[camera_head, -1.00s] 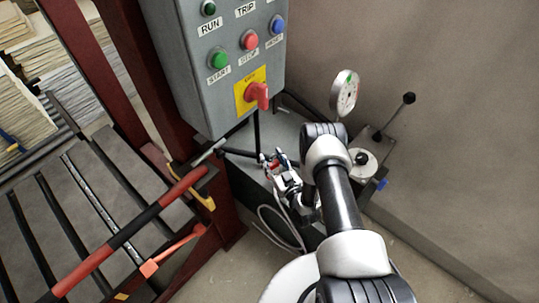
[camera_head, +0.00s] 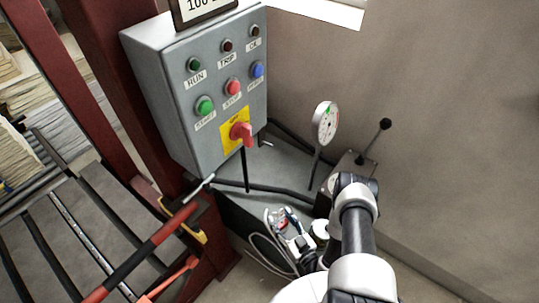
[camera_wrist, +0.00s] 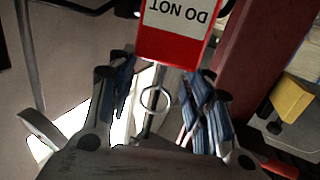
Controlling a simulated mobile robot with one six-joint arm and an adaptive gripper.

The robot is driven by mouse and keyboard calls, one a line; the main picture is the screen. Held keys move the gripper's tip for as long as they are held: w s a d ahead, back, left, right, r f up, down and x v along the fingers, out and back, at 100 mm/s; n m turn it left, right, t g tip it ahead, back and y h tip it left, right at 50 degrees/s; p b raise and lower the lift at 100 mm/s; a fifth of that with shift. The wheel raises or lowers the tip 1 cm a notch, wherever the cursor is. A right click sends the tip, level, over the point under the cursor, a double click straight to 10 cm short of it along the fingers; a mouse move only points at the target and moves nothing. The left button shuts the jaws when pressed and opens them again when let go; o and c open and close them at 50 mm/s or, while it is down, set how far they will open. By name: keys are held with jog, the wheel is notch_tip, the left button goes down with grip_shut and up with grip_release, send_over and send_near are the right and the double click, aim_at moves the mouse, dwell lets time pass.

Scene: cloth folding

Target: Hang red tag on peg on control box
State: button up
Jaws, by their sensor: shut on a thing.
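The grey control box (camera_head: 165,85) stands at the upper middle of the head view, with labelled buttons and a red rotary switch (camera_head: 243,132) on a yellow plate. A short pale pin (camera_head: 267,144) shows by its right lower edge; I cannot tell if it is the peg. My gripper (camera_head: 283,218) is below the box, apart from it. In the wrist view, the red tag (camera_wrist: 170,47) with upside-down "DO NOT" lettering is at the fingers (camera_wrist: 163,88), which are shut on it. A metal ring (camera_wrist: 155,99) shows between the blue pads. The exact grip contact is unclear.
A round dial gauge (camera_head: 325,123) and a black-knobbed lever (camera_head: 374,140) stand right of the box. A red-and-black bar (camera_head: 150,247) and dark red posts (camera_head: 110,80) are at left. A grey surface (camera_head: 285,165) lies behind my gripper.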

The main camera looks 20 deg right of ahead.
dwell(0.3)
jog(key=w+d+r+n+g+y, duration=0.1)
jog(key=w+d+r, duration=0.15)
jog(key=r, duration=0.35)
jog(key=w+d+r+n+g+y, duration=0.1)
jog(key=w+d+r, duration=0.1)
jog(key=w+r, duration=0.35)
jog(key=s+r+n+g+b, duration=0.15)
jog(key=s+r, duration=0.25)
jog(key=r, duration=1.1)
jog(key=a+r+b+x, duration=0.1)
jog(key=x, duration=0.8)
jog(key=shift+a+y, duration=0.3)
jog(key=shift+a, duration=0.2)
jog(key=shift+w+m, duration=0.15)
jog(key=shift+m, duration=0.1)
